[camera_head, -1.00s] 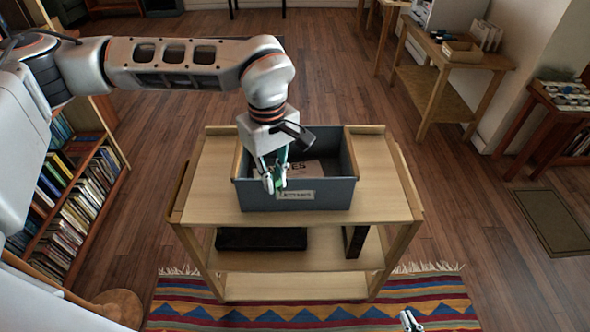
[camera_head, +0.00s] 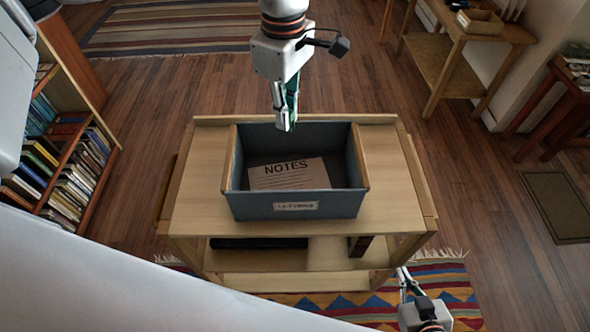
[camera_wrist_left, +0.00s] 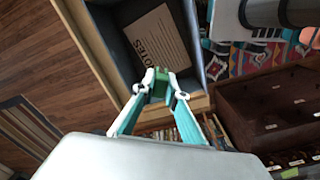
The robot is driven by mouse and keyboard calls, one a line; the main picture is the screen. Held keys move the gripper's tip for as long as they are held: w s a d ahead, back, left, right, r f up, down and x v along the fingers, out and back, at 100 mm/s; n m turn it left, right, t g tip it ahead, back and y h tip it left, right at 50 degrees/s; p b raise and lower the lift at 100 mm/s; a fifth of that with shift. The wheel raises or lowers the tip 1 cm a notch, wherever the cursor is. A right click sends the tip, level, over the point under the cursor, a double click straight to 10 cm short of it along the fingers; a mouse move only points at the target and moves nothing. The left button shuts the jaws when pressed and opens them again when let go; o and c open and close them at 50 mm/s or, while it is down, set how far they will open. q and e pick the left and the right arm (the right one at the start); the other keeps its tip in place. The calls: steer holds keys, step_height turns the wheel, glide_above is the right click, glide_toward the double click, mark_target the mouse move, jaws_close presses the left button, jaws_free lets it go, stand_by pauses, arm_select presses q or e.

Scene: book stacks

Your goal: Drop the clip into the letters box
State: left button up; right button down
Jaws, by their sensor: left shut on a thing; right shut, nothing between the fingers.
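The letters box (camera_head: 280,211) is an open blue-grey box with wooden side walls and a front label, standing on a wooden cart. A paper headed NOTES (camera_head: 308,172) lies inside it and also shows in the left wrist view (camera_wrist_left: 152,38). My left gripper (camera_head: 285,124) points down near the box's back edge in the head view; its height over the rim is hard to judge. It is shut on a small green clip (camera_wrist_left: 158,82), seen between the fingertips in the left wrist view. My right gripper (camera_head: 402,275) is shut and empty, low right beside the cart.
The cart top (camera_head: 200,190) is bare around the box, and a dark item (camera_head: 260,243) lies on its lower shelf. A bookcase (camera_head: 75,165) stands at left. A table (camera_head: 465,50) and a dark side table (camera_head: 560,105) stand at right.

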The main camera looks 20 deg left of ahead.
arm_select(q)
step_height(320, 180, down, 6)
steer(key=b, duration=0.3)
steer(key=shift+r+b, duration=0.25)
steer(key=shift+b, duration=0.05)
steer(key=o, duration=0.8)
steer(key=shift+o, duration=0.2)
step_height(320, 180, up, 12)
steer(key=shift+r, duration=0.1)
